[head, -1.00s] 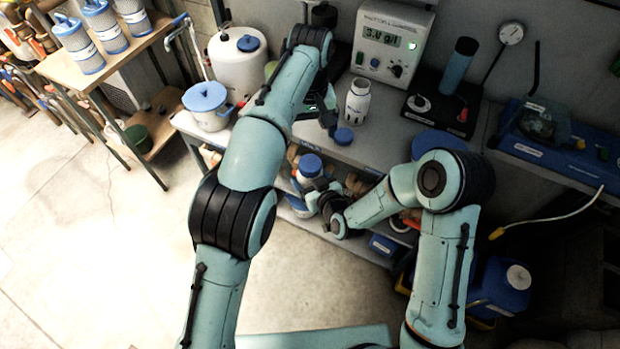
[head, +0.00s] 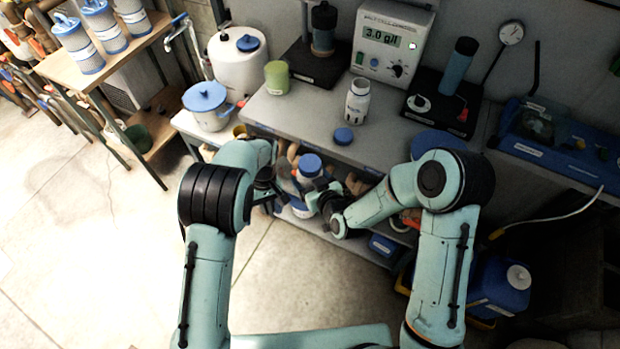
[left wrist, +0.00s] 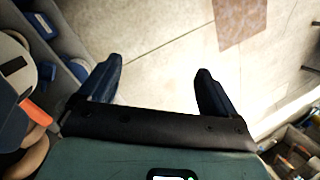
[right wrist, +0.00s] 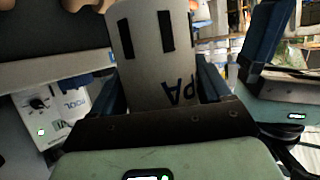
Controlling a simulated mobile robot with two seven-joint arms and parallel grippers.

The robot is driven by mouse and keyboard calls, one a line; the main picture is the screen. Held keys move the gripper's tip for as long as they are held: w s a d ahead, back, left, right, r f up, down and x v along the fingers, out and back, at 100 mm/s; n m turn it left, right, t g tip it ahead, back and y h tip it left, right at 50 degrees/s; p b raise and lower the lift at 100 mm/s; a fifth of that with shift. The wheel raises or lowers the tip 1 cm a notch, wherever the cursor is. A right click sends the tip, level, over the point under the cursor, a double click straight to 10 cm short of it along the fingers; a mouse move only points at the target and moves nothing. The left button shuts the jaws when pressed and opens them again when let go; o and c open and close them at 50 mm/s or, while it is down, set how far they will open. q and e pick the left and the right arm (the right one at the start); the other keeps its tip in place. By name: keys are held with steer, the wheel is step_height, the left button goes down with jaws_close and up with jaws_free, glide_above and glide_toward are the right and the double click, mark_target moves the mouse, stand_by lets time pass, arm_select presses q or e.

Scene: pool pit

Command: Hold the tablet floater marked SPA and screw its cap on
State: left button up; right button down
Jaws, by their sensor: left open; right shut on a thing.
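The tablet floater (head: 307,177) is white with a blue top, upright in the head view in front of the shelf. My right gripper (head: 322,192) is shut on its body. The right wrist view shows the white slotted floater (right wrist: 178,62) with dark letters, partly "PA", between the fingers. The blue cap (head: 311,163) sits on its top; I cannot tell how tightly. My left gripper (head: 268,193) is just left of the floater, apart from it. In the left wrist view this gripper (left wrist: 157,85) is open and empty, with floor behind.
On the bench (head: 300,116) stand an uncapped white bottle (head: 357,104), a loose blue cap (head: 343,135), a green cup (head: 277,77) and a meter box (head: 389,45). Shelves with items lie close below the bench. The floor (head: 90,230) at left is clear.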

arm_select(q)
steer(key=s+a+f+m+h, duration=0.1)
steer(key=s+a+f, duration=0.1)
steer(key=s+f, duration=0.5)
steer(key=s+a+f+h, duration=0.2)
steer(key=s+a+f, duration=0.15)
steer(key=f, duration=0.45)
steer(key=s+d+f+t+h, duration=0.1)
steer(key=s, duration=0.5)
steer(key=s+d+f+t+h, duration=0.1)
steer(key=s+d+f+t, duration=0.1)
steer(key=s, duration=0.3)
steer(key=shift+s, duration=0.4)
arm_select(e)
steer(key=shift+r, duration=0.1)
